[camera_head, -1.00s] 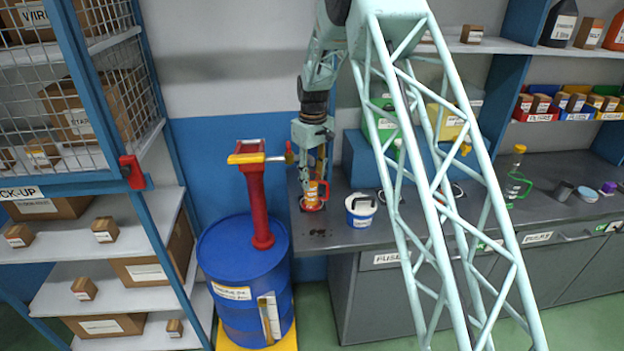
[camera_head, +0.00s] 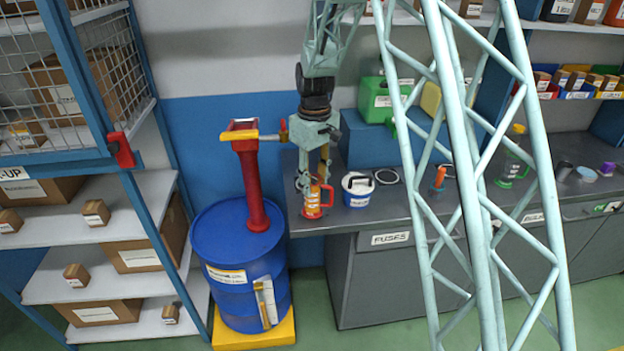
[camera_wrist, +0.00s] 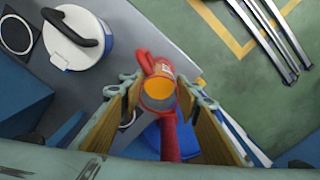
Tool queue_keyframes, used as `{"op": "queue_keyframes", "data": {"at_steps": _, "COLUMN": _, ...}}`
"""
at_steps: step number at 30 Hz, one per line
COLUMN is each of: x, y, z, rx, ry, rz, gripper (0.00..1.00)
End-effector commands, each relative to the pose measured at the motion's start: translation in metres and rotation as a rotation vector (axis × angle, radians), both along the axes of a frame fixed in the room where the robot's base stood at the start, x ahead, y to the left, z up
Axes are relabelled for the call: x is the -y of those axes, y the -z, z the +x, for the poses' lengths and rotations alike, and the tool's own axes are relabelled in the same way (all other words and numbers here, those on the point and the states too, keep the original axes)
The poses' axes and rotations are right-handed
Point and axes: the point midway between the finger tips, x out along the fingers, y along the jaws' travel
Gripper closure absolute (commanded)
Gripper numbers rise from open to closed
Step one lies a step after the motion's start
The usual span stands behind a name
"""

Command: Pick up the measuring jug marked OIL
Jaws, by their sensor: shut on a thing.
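A small orange measuring jug (camera_head: 312,201) with a red handle and a pale label is at the front left of the grey bench; the label is too small to read. My gripper (camera_head: 322,176) points down and is shut on it. In the wrist view the jug (camera_wrist: 158,92) is between my two tan finger pads (camera_wrist: 160,105), with its red handle towards the top and yellow-orange inside its mouth. The jug looks upright. I cannot tell whether its base touches the bench.
A white and blue tub (camera_head: 357,190) stands just right of the jug. A blue drum (camera_head: 240,265) with a red pump (camera_head: 252,185) stands to the left. Further right on the bench are an orange-topped item (camera_head: 440,178) and a green-handled jug (camera_head: 515,165). Shelves stand far left.

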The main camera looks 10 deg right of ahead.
Motion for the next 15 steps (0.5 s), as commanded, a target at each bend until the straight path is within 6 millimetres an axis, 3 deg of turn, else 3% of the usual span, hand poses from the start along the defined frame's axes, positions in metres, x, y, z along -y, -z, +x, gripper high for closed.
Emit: {"op": "queue_keyframes", "data": {"at_steps": 15, "x": -0.006, "y": 0.001, "z": -0.082, "rx": 0.0, "ry": 0.003, "rz": 0.0, "gripper": 0.91}}
